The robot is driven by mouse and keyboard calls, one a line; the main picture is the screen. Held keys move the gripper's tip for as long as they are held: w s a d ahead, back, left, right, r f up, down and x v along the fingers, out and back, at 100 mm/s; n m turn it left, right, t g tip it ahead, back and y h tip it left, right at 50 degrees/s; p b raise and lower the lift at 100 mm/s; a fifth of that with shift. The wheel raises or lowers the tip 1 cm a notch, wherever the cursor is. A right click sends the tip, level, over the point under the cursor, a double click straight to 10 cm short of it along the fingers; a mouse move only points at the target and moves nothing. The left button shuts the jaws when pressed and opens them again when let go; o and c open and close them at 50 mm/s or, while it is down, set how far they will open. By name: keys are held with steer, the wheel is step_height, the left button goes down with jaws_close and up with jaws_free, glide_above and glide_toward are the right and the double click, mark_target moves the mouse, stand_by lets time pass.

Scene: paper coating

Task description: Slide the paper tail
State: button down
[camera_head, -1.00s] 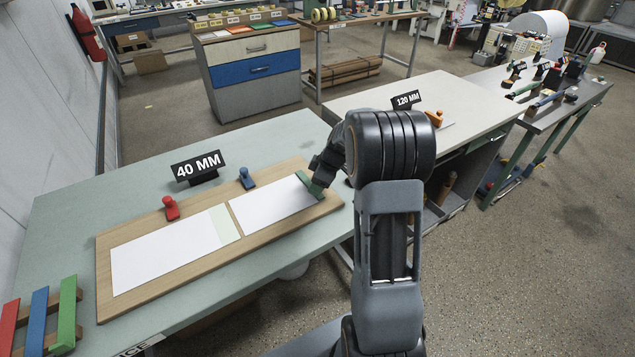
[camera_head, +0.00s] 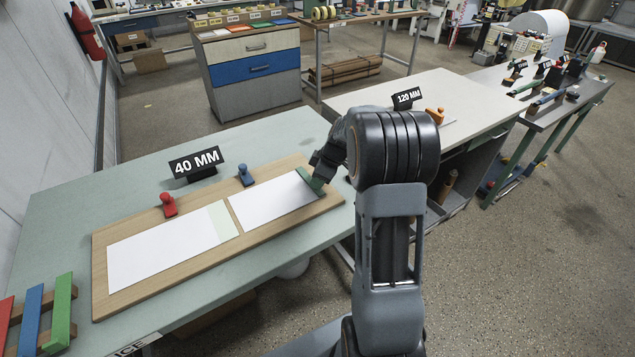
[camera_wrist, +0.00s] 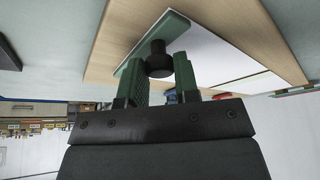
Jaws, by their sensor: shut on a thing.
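A wooden board (camera_head: 106,290) lies on the pale green bench. It bears a left white sheet (camera_head: 160,253) with a pale green strip (camera_head: 220,222) at its right end, and a right white sheet (camera_head: 268,202). A thin dark line separates the sheets. A green bar (camera_head: 309,182) lies across the far right end of the right sheet. My gripper (camera_wrist: 160,72) is shut on the bar's black knob (camera_wrist: 158,60), which stands between the green finger pads. In the head view my gripper (camera_head: 318,168) is partly hidden by my arm.
Red (camera_head: 168,204) and blue (camera_head: 245,175) knobs stand along the board's back edge, near the 40 MM sign (camera_head: 195,162). A rack with red, blue and green bars (camera_head: 58,312) stands at front left.

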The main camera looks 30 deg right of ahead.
steer(key=c, duration=0.9)
jaws_free()
steer(key=shift+o, duration=0.2)
steer(key=v, duration=1.3)
steer(key=shift+d+r, duration=0.15)
steer(key=shift+r, duration=0.2)
steer(key=shift+s, duration=0.1)
